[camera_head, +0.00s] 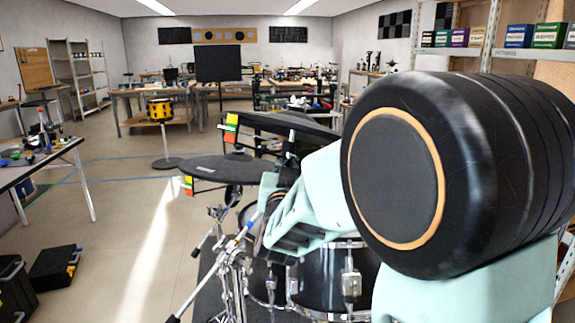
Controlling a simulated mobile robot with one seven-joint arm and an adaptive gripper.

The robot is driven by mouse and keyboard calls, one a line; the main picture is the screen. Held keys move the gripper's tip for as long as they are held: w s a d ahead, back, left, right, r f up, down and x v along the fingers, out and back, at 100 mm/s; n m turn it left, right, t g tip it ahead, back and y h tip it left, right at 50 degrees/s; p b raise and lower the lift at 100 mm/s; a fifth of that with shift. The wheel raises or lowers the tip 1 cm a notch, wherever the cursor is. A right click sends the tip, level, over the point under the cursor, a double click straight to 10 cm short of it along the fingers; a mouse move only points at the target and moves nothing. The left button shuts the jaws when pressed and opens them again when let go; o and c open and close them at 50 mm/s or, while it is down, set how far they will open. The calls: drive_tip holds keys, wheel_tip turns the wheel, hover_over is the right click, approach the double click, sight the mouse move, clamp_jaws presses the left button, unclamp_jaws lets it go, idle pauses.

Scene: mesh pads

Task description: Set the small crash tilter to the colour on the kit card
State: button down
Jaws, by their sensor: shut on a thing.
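Two dark cymbal pads stand over the drum kit: an upper pad (265,122) seen nearly edge-on and a lower, flatter pad (225,167). A coloured strip (231,127) with red, green and yellow-orange bands stands at the upper pad's left end. A similar strip (188,185) stands at the lower pad's left edge. My gripper (288,166) is at the post under the upper pad, mostly hidden behind my mint arm. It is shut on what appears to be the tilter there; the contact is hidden. Which pad is the small crash is unclear. I cannot make out a kit card.
Black drums (325,278) and chrome stands (233,265) crowd the space below my arm. A workbench (70,160) stands at left, black cases (55,265) on the floor. The floor at centre left is clear.

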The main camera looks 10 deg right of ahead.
drive_tip(key=shift+a, duration=0.1)
drive_tip(key=c, duration=2)
unclamp_jaws()
drive_tip(key=shift+c, duration=0.2)
drive_tip(key=v, duration=0.7)
drive_tip(key=shift+s, duration=0.3)
